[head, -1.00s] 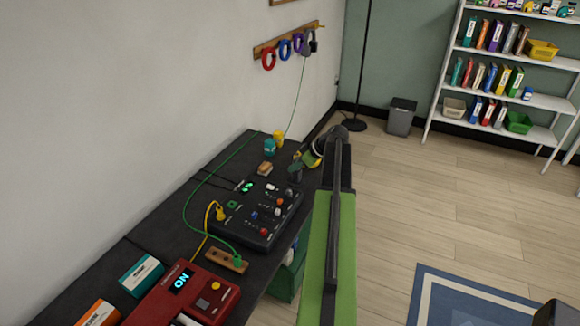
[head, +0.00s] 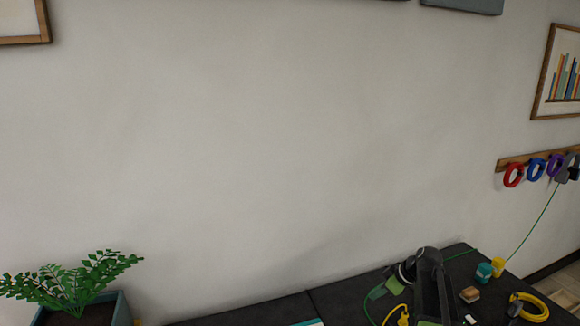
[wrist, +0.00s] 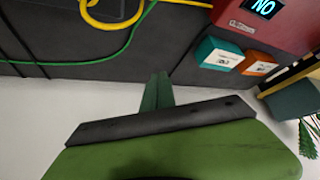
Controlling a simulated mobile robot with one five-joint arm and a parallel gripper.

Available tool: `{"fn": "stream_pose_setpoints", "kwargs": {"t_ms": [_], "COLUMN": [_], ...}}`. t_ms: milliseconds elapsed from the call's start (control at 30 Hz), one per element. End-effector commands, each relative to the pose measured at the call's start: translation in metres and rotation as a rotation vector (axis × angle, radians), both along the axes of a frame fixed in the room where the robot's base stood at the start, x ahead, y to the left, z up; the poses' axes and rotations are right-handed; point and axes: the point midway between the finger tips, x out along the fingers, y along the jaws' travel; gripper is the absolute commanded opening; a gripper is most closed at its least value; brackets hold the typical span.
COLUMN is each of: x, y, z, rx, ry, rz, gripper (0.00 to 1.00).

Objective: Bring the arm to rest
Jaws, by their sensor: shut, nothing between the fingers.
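My gripper shows in the wrist view (wrist: 157,92) as slim green fingers pressed together, with nothing between them. In the head view, my dark arm rises at the lower right, and a green part of my gripper (head: 376,291) shows beside it. The fingers appear to be above the dark bench top (head: 345,292), apart from the things on it. The lower part of my arm is cut off by the picture's edge.
A potted plant (head: 78,288) stands lower left. A teal bottle (head: 484,272), yellow bottle (head: 498,266) and yellow coil (head: 528,308) lie right of my arm. The wrist view shows a red box (wrist: 232,18), a teal box (wrist: 217,53) and an orange box (wrist: 257,63). A wall closes the back.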

Motion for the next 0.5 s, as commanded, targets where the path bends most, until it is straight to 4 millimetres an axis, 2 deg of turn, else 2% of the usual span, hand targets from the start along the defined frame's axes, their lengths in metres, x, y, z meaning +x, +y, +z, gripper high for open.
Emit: {"fn": "stream_pose_setpoints", "kwargs": {"t_ms": [33, 100, 200, 300, 400, 467, 500], "x": [-0.010, -0.022, -0.048, -0.081, -0.118, -0.135, -0.143], "y": [0.045, 0.094, 0.149, 0.191, 0.210, 0.203, 0.194], "z": [-0.004, -0.011, -0.019, -0.027, -0.033, -0.036, -0.037], "rx": [-0.014, -0.038, -0.081, -0.139, -0.208, -0.240, -0.256], "ry": [0.036, 0.094, 0.180, 0.270, 0.363, 0.408, 0.432], "rz": [0.035, 0.052, 0.042, -0.014, -0.152, -0.268, -0.352], "gripper": [0.00, 0.00, 0.00, 0.00, 0.00, 0.00, 0.00]}}
